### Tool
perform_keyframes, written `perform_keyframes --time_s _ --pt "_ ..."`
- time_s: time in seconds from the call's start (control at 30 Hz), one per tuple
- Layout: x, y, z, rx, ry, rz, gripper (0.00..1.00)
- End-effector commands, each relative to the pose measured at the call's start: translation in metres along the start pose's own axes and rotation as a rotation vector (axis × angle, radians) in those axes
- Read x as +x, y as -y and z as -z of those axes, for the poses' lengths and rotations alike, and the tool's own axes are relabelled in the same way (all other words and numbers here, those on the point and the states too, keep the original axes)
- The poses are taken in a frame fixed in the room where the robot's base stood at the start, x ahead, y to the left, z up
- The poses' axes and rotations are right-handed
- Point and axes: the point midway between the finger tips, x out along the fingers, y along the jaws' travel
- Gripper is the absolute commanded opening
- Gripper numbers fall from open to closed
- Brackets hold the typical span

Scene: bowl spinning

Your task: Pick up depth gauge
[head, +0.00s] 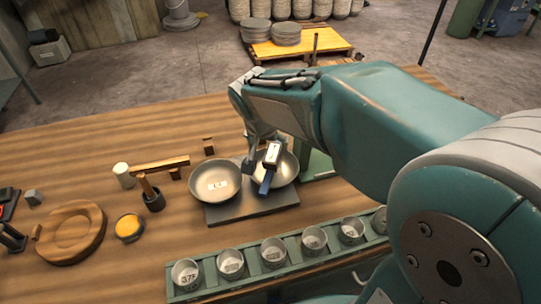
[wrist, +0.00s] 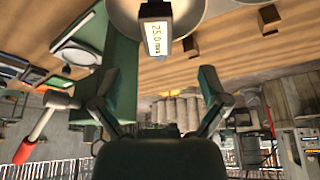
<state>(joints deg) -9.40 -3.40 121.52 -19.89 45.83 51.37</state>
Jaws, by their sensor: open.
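The depth gauge, a small device with a pale display and a blue body (head: 267,183), shows at the right metal bowl (head: 287,168) in the head view. In the wrist view the gauge's display (wrist: 156,38) reads 25.0 mm. My gripper (head: 258,158) is over the right bowl close to the gauge, and my wrist partly covers that spot. In the wrist view my gripper (wrist: 158,76) has its two fingers spread apart with nothing between them. The gauge lies just beyond the fingertips, roughly centred between them. I cannot tell whether the gauge touches the bowl.
A second metal bowl (head: 215,181) sits to the left on a dark base plate (head: 250,207). A green rack (head: 215,290) with several labelled cups runs along the front. A wooden dish (head: 72,232), a yellow-filled cup (head: 129,227) and a wooden-handled tool (head: 160,164) stand at left.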

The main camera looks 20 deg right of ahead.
Motion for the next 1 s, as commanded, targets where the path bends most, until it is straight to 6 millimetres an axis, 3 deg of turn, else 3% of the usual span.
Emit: perform_keyframes --time_s 0.2,0.47,0.7,1.0 --pt "0.036 -0.001 -0.001 0.000 0.004 -0.003 0.94" --pt "0.060 -0.002 0.001 0.001 0.004 -0.002 0.94" --pt "0.095 -0.003 0.004 0.000 0.004 -0.002 0.94" --pt "0.102 -0.002 0.004 -0.001 0.002 0.000 0.94"
